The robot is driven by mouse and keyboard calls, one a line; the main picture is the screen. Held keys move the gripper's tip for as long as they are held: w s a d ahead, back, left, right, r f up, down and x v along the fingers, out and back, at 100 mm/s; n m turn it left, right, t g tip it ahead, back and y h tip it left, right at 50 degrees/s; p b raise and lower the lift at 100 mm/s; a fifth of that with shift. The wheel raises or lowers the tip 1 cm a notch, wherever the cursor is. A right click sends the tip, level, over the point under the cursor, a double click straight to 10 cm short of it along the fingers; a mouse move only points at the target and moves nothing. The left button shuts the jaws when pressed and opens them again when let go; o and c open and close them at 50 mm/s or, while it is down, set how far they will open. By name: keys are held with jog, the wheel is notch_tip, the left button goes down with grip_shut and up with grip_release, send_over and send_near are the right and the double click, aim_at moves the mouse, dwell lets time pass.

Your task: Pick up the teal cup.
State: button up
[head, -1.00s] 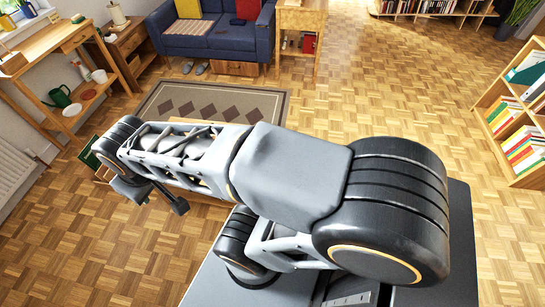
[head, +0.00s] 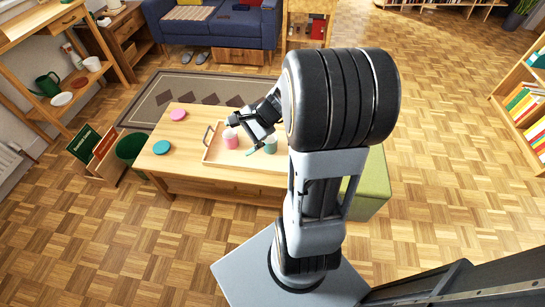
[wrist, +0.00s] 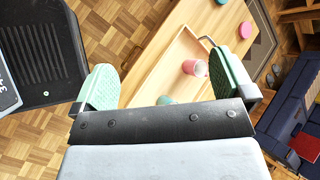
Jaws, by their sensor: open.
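The teal cup (head: 270,147) stands on the wooden tray (head: 212,155) on the low table, partly hidden behind my arm. In the wrist view only a small piece of teal (wrist: 165,99), likely the cup, shows above the gripper's dark crossbar. A pink cup (head: 231,142) stands to its left on the tray; it also shows in the wrist view (wrist: 194,68). My gripper (head: 252,132) is over the tray area, near both cups in the picture.
The wooden table (head: 185,178) also bears a teal disc (head: 162,147) and a pink disc (head: 178,115). A green bin (head: 130,148) and a book crate (head: 88,145) stand at its left. A green ottoman (head: 373,185) is at its right. Floor in front is clear.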

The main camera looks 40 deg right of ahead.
jog(key=w+d+f+m+t+b, duration=0.35)
jog(key=d+f+m+b, duration=0.4)
jog(key=f, duration=0.55)
jog(key=m+t+h+b, duration=0.4)
jog(key=m+t+b, duration=0.1)
jog(key=m, duration=0.6)
send_near(276, 143)
jog(key=shift+h, duration=0.4)
jog(key=x, duration=0.2)
jog(key=b+x, duration=0.1)
jog(key=x, duration=0.1)
jog(key=b+x, duration=0.1)
jog(key=x, duration=0.2)
jog(key=shift+w+a+r, duration=0.1)
jog(key=shift+a, duration=0.25)
jog(key=shift+b+x, duration=1)
jog(key=shift+x, duration=1.3)
jog(key=shift+w+a, duration=0.15)
jog(key=shift+w, duration=0.55)
jog(key=c, duration=1.1)
jog(key=shift+o, duration=0.2)
